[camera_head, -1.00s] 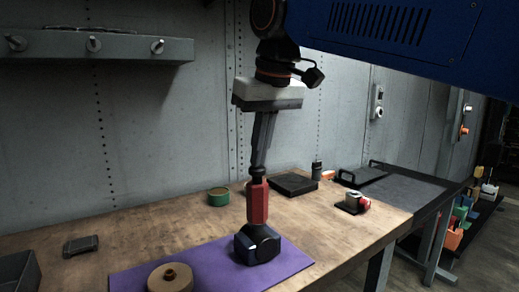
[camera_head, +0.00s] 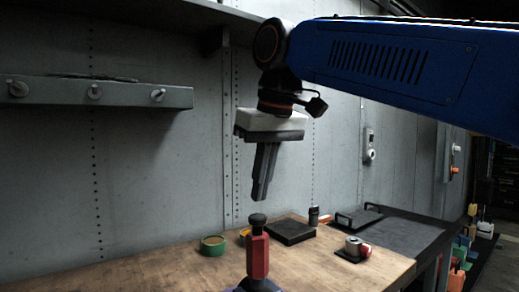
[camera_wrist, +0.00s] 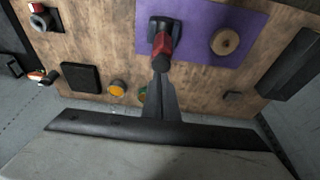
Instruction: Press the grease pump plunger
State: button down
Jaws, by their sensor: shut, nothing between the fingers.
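The grease pump has a red six-sided body (camera_head: 257,258) with a black plunger knob (camera_head: 258,219) on top. It stands upright; its dark base is mostly cut off at the bottom of the head view. My gripper (camera_head: 259,196) points down, shut and empty, with its fingertips just above the knob and a small gap between. In the wrist view the pump's red body (camera_wrist: 162,46) and plunger knob (camera_wrist: 161,63) lie just beyond the fingertips (camera_wrist: 160,76), and its dark base rests on a purple mat (camera_wrist: 198,12).
On the wooden bench (camera_head: 130,272) are a green round tin (camera_head: 213,245), a dark flat block (camera_head: 291,232), a small red-and-grey device (camera_head: 355,249) and a black cylinder (camera_head: 313,216). A tan ring (camera_wrist: 225,41) lies on the mat.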

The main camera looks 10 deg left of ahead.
jog(key=v, duration=0.8)
jog(key=shift+r, duration=0.25)
jog(key=shift+s, duration=0.1)
